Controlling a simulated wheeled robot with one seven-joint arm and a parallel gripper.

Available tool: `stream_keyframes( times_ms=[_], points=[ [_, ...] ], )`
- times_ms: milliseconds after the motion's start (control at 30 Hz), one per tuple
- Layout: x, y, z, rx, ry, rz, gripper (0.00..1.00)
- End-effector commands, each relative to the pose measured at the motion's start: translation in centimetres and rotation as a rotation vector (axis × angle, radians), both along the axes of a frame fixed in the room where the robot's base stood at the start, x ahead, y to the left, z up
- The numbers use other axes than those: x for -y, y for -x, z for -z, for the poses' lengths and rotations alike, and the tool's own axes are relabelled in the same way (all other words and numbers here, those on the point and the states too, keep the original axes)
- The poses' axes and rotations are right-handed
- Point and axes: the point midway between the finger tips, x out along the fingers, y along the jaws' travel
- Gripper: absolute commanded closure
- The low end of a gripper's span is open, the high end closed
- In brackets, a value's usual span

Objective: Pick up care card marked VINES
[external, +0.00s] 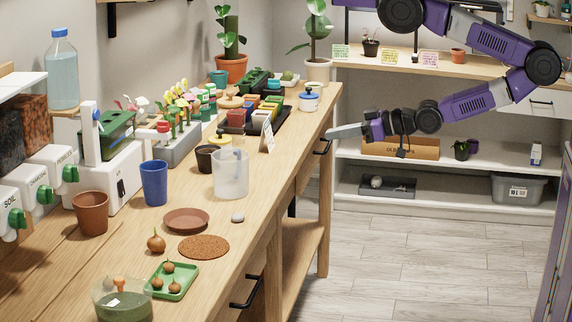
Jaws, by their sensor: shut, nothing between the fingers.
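Three small care cards stand on the back wooden shelf: a green card (341,51), a yellow card (389,58) and a pink card (428,60). A white card (267,137) stands tilted on the workbench. The lettering is too small to read, so I cannot tell which one is marked VINES. My gripper (333,134) is shut and empty. It points left in the air near the far right edge of the workbench, apart from the cards and lower in the picture than the three on the shelf.
The workbench (262,203) holds a clear beaker (231,173), a blue cup (154,183), a terracotta pot (90,213) and a green tray of bulbs (172,280). Small pots (458,56) stand among the shelf cards. The floor (420,265) on the right is clear.

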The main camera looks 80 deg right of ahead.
Motion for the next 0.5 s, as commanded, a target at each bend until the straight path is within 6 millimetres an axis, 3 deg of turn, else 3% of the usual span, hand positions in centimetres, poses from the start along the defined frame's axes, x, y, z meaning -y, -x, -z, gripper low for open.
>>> stream_keyframes(
  times_ms=[400, 500],
  points=[
    [0.0, -0.01, -0.02, 0.001, 0.0, 0.0, 1.0],
    [0.0, -0.01, -0.02, 0.001, 0.0, 0.0, 0.82]
  ],
)
